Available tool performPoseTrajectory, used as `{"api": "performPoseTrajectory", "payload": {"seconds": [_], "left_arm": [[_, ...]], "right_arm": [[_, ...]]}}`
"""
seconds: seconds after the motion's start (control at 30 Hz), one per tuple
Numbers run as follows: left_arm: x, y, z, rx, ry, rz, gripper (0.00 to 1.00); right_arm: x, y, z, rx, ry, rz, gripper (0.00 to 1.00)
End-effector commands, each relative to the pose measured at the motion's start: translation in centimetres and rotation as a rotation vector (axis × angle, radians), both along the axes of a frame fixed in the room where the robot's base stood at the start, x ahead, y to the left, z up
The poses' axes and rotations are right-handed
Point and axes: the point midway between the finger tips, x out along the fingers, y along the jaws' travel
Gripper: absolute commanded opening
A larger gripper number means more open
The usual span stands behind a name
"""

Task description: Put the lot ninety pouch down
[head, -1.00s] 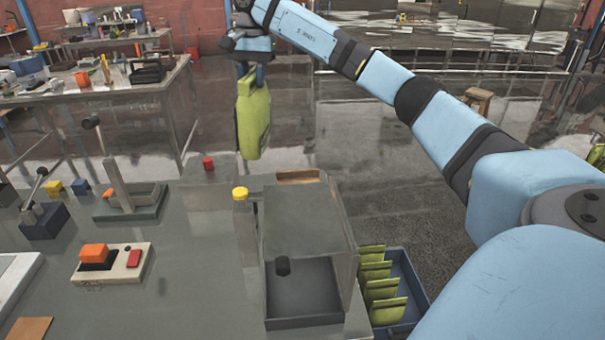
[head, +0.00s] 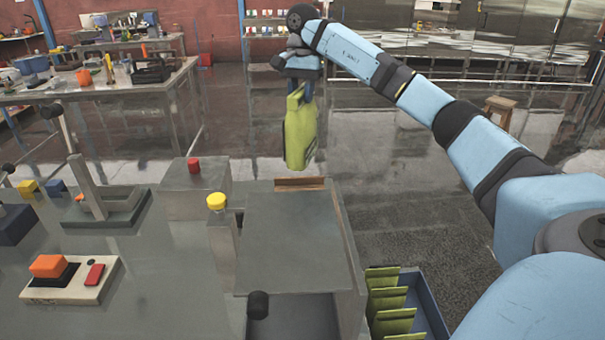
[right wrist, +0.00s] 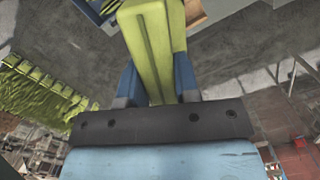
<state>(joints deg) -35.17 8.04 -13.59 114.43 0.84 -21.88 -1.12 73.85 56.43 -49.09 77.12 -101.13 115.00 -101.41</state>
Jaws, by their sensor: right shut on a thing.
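A yellow-green pouch (head: 299,130) hangs below my right gripper (head: 300,84), which is shut on its upper end. The pouch hangs nearly upright in the air, beyond the far edge of the grey bench. In the right wrist view the pouch (right wrist: 155,45) sits between the two blue fingers of my right gripper (right wrist: 157,82). No lot marking is readable on it. Several similar pouches (head: 385,300) stand in a row in a blue bin (head: 428,308) at the bench's right side. My left gripper is not in view.
A grey box-shaped enclosure (head: 295,240) with a dark knob stands at the bench's right edge. A lever press (head: 105,205) and an orange-switch panel (head: 70,280) are left. Floor beyond is open.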

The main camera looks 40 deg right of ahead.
Motion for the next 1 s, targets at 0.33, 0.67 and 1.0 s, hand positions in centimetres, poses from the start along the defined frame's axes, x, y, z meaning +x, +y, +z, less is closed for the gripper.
{"api": "performPoseTrajectory", "payload": {"seconds": [0.33, 0.67, 1.0], "left_arm": [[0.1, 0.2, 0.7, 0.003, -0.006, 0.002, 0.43], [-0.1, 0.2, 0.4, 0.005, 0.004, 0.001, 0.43], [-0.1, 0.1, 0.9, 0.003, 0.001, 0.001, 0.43]], "right_arm": [[-0.1, -0.1, -9.4, -0.001, 0.005, -0.002, 0.0], [0.0, -0.1, -12.9, 0.0, 0.001, -0.001, 0.0], [0.0, 0.0, -16.7, 0.001, 0.001, -0.001, 0.0]]}}
